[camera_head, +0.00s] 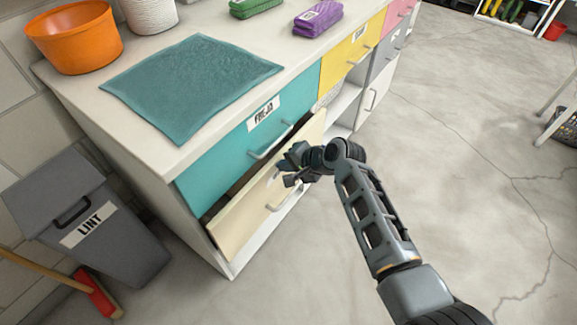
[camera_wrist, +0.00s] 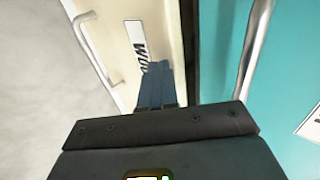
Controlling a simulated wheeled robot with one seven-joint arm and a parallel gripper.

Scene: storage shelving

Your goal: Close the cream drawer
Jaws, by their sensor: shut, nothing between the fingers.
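The cream drawer (camera_head: 240,223) is below the teal drawer in the head view and stands out a little, with a dark gap along its top. Its front also fills the upper left of the wrist view (camera_wrist: 112,22), with a bar handle (camera_wrist: 93,45) and a partly hidden label (camera_wrist: 136,40). My gripper (camera_head: 289,173) is at the cream front, near its label and above its handle (camera_head: 283,196). In the wrist view the shut fingers (camera_wrist: 157,75) overlap the label and hold nothing. I cannot tell whether they touch the drawer.
The teal drawer (camera_head: 225,150) labelled FREJA looks shut above; its handle (camera_head: 270,142) sticks out close to my gripper. A grey LINT bin (camera_head: 100,225) and a red broom head (camera_head: 97,297) stand at the left. A teal cloth (camera_head: 190,82) lies on the top. Open floor lies at right.

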